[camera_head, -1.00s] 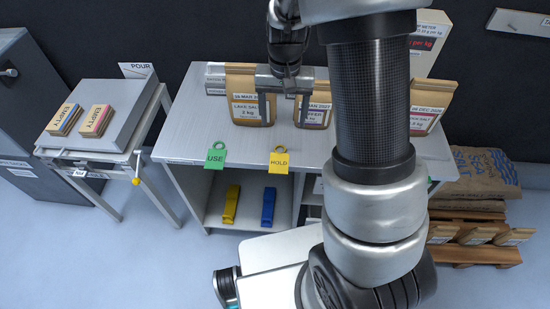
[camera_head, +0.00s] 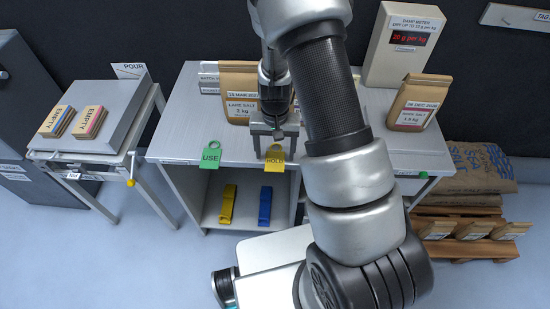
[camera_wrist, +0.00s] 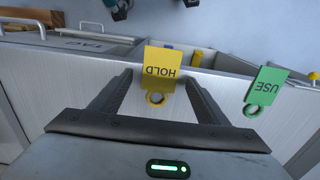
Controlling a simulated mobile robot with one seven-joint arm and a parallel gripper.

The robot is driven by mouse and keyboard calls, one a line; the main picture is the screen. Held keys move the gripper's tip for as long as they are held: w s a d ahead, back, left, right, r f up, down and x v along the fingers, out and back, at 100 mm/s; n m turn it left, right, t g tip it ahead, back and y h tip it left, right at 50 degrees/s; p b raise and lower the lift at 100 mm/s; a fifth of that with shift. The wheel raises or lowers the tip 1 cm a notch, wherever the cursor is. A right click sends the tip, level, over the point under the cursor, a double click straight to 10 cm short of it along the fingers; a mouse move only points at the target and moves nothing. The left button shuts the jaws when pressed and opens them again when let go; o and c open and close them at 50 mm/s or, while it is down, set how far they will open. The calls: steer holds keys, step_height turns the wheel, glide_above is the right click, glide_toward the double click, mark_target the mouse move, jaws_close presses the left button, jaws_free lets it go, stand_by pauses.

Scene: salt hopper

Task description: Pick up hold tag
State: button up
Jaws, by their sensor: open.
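The yellow hold tag (camera_head: 275,160), with a ring at its top, hangs at the front edge of the table. In the wrist view the hold tag (camera_wrist: 161,72) appears upside down between the two fingers. My gripper (camera_head: 269,150) is open above and around the tag's ring end, with a finger to each side. In the wrist view my gripper (camera_wrist: 158,88) shows clear gaps between the fingers and the tag.
A green USE tag (camera_head: 210,155) hangs left of the hold tag, and it also shows in the wrist view (camera_wrist: 264,90). Salt bags (camera_head: 238,105) and (camera_head: 417,103) another bag stand on the table (camera_head: 185,125). A damp meter (camera_head: 403,45) stands at the back right.

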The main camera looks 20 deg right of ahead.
steer(key=shift+f, duration=0.35)
steer(key=shift+f, duration=0.1)
steer(key=c, duration=1.1)
step_height(320, 180, up, 10)
step_height(320, 180, up, 4)
steer(key=n, duration=0.4)
glide_above(275, 158)
steer(key=shift+s+a+r+p, duration=0.1)
steer(key=shift+s+r+p, duration=0.1)
steer(key=shift+s+p, duration=0.2)
